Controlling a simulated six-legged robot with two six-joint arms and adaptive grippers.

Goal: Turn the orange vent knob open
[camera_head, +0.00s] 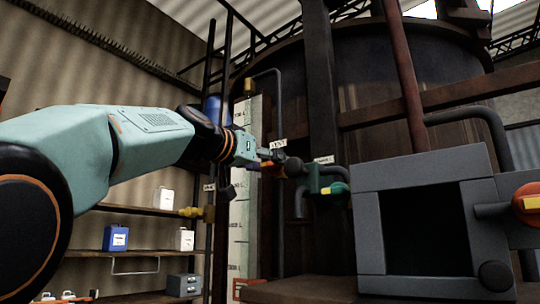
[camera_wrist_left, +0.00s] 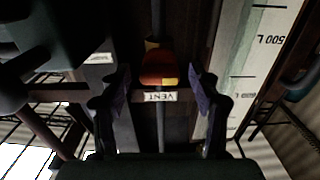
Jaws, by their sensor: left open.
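The orange vent knob (camera_wrist_left: 158,67) with yellow ends shows in the left wrist view, beyond and between my left gripper's two fingertips. A white VENT label (camera_wrist_left: 160,96), upside down in that view, sits beside it; the label also shows in the head view (camera_head: 278,144). My left gripper (camera_wrist_left: 157,82) is open, with a dark finger and purple pad on either side of the knob; I see no contact. In the head view my left gripper (camera_head: 268,161) reaches the pipework before the vat, and largely hides the knob. My right gripper is not in view.
A green valve knob (camera_head: 335,189) sits just right of my left gripper. A grey box (camera_head: 385,240) and a red-orange knob (camera_head: 527,198) stand at the right. A white level scale (camera_head: 241,220) and shelves with containers (camera_head: 116,237) are at the left. The large vat (camera_head: 370,70) stands behind.

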